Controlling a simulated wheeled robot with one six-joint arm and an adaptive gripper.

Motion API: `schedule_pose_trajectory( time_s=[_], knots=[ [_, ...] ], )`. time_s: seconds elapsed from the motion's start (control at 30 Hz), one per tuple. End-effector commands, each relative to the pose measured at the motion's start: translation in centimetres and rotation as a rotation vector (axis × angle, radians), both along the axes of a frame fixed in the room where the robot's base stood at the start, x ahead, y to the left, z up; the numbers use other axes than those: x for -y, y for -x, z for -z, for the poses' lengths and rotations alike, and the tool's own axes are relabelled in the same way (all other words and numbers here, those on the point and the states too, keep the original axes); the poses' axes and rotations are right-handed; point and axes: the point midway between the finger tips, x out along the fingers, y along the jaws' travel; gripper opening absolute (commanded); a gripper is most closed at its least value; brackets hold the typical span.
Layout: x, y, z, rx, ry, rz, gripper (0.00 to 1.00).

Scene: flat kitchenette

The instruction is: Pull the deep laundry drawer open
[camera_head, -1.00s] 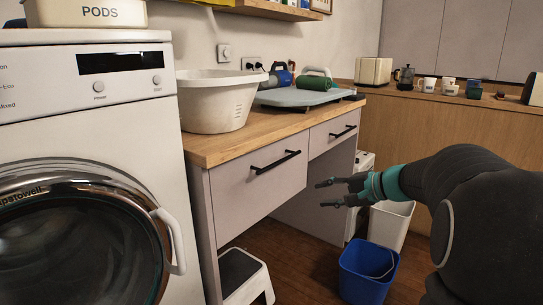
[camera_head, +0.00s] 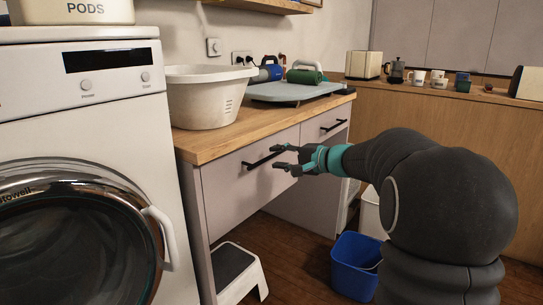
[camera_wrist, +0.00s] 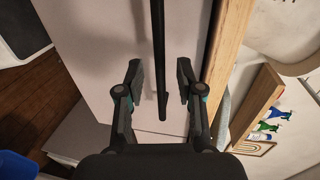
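The deep drawer (camera_head: 235,195) is the taller grey front at the left under the wooden counter, and it looks closed. Its black bar handle (camera_head: 258,163) runs across the upper part of the front. My gripper (camera_head: 278,157) is open at the right end of this handle. In the wrist view the handle (camera_wrist: 158,45) runs down between the two spread fingers of my gripper (camera_wrist: 158,78), and its end lies between them. Gaps show on both sides of the bar, so the fingers are not closed on it. I cannot tell how far the fingertips reach past the bar.
A smaller drawer (camera_head: 326,126) with its own handle is to the right. A white basin (camera_head: 205,100) and an ironing board (camera_head: 295,92) are on the counter. A washing machine (camera_head: 85,180) stands left. A step stool (camera_head: 236,272) and blue bin (camera_head: 352,265) are on the floor.

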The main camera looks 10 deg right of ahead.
Motion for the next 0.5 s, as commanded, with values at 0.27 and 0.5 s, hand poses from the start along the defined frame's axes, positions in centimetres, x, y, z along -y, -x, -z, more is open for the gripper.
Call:
schedule_pose_trajectory(
  time_s=[0.27, 0.5],
  knots=[
    [-1.9, -2.2, 0.6, -0.001, 0.001, 0.000, 0.37],
    [-2.2, -2.4, 0.7, 0.000, 0.000, 0.001, 0.37]
  ],
)
